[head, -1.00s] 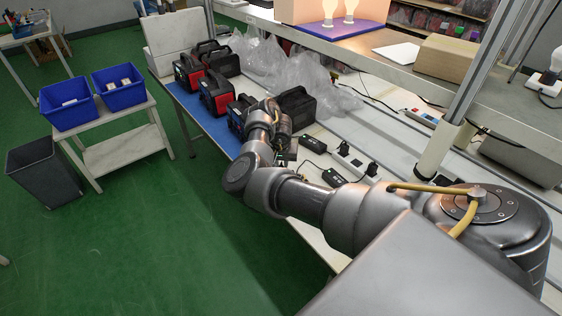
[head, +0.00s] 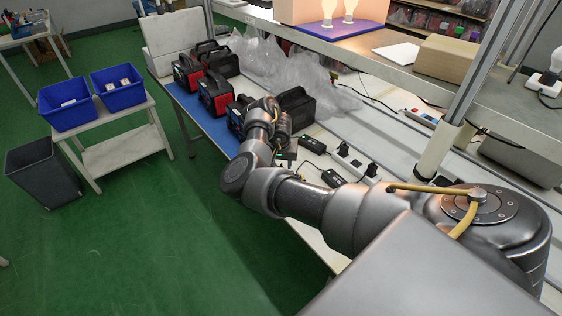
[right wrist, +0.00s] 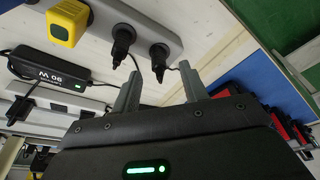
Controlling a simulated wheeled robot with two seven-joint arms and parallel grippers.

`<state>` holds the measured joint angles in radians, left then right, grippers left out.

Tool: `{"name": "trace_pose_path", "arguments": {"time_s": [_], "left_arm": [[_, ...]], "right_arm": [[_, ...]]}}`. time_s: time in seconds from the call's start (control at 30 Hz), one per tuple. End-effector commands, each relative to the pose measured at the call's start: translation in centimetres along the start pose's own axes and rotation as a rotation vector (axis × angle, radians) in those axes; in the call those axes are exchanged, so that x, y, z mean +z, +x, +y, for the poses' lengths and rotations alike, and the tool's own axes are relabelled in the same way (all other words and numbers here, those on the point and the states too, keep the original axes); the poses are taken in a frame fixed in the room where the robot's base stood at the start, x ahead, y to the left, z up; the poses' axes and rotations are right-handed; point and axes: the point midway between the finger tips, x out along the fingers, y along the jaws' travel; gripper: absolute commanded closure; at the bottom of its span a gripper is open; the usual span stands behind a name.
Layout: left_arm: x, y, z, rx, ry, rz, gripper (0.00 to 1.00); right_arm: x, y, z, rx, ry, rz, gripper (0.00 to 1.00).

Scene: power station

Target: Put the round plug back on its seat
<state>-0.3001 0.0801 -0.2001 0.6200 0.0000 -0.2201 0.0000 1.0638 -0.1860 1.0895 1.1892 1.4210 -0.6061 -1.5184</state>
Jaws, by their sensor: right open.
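A pale power strip (right wrist: 146,22) lies at the top of the right wrist view, with two black plugs in it. One black plug (right wrist: 123,40) is near the middle; the other black plug (right wrist: 158,54) is near the strip's end. I cannot tell which is the round plug. My right gripper (right wrist: 160,75) is open, its two fingers apart just below the end plug, with nothing clearly held between them. In the head view the right gripper (head: 285,158) is small and partly hidden by my wrist, left of the strip (head: 351,158). My left gripper is not in view.
A black adapter (right wrist: 52,68) with a green light and a yellow cube (right wrist: 68,22) lie left of the plugs in the wrist view. Red-black power stations (head: 214,93) and crumpled clear plastic (head: 283,68) are farther along the bench. A shelf post (head: 462,95) stands at right.

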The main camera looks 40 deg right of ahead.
Motion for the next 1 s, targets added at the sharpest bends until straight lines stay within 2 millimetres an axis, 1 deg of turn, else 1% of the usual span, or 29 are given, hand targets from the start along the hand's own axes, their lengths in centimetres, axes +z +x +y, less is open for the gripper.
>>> {"name": "trace_pose_path", "arguments": {"time_s": [0.03, 0.07, 0.1, 0.2, 0.4, 0.5, 0.6, 0.93, 1.0], "left_arm": [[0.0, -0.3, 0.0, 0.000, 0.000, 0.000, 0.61], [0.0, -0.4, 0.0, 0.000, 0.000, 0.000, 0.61], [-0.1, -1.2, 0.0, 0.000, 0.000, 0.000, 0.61], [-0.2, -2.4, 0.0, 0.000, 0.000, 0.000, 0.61], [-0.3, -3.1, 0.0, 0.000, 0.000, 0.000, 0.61], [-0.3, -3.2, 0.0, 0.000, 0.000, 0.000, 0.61], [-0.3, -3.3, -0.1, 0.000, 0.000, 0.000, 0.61], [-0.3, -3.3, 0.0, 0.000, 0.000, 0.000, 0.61], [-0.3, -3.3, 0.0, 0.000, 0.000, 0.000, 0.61]], "right_arm": [[-0.2, -1.1, -0.1, -0.002, 0.003, 0.004, 0.56], [-0.2, -1.7, -0.1, -0.003, 0.003, 0.005, 0.56], [-0.2, -3.0, -0.2, -0.006, 0.004, 0.004, 0.56], [-0.2, -5.1, -0.2, -0.006, 0.005, 0.000, 0.56], [-0.1, -8.0, -0.1, -0.004, 0.003, 0.001, 0.56], [0.0, -8.9, 0.0, -0.002, 0.002, 0.000, 0.56], [0.0, -9.3, 0.0, -0.002, 0.002, -0.002, 0.56], [0.1, -9.4, 0.0, 0.000, 0.001, -0.002, 0.56], [0.0, -9.2, 0.4, 0.005, 0.006, 0.004, 0.56]]}}
